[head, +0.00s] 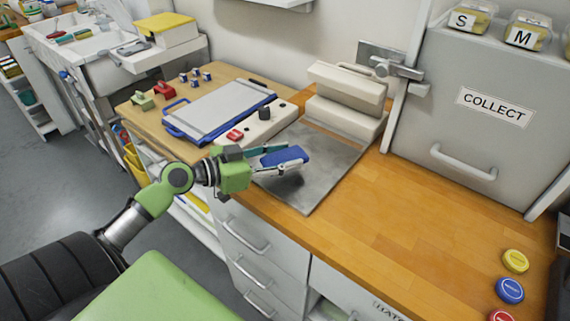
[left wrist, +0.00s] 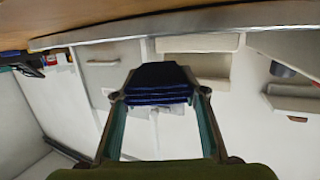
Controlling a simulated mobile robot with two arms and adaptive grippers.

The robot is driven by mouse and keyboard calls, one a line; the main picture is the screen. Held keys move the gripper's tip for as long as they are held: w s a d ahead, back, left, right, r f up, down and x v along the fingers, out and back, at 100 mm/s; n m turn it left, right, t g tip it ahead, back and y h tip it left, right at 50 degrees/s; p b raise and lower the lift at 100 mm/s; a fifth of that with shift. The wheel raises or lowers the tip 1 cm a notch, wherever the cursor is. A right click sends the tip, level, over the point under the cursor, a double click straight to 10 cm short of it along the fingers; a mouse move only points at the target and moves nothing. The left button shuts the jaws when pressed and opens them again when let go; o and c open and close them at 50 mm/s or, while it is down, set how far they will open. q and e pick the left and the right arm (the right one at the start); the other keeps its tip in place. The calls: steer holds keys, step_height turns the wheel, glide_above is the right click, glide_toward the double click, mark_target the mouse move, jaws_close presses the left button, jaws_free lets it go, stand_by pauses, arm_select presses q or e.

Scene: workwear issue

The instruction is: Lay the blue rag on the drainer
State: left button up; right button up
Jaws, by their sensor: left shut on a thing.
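The blue rag (head: 285,156) is a small folded bundle held between the fingers of my left gripper (head: 282,160). In the left wrist view the rag (left wrist: 158,82) shows as a dark blue stack of folds between the two fingers. The gripper holds it above the grey metal plate (head: 322,180) on the wooden counter; a dark shadow lies under it. A white sink unit (head: 75,50) stands at the far left back. I cannot tell for sure which part of it is the drainer. My right gripper is not in view.
A white press-like device (head: 345,95) stands behind the plate. A blue-edged tray (head: 222,108) and a white control box (head: 262,127) sit left of it. A grey COLLECT cabinet (head: 480,125) stands at right. The counter's right part (head: 420,220) is largely clear.

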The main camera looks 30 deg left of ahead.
arm_select(q)
steer(key=shift+d+f, duration=0.1)
steer(key=shift+f, duration=1.6)
steer(key=o, duration=0.7)
steer(key=shift+f, duration=0.15)
steer(key=o, duration=0.4)
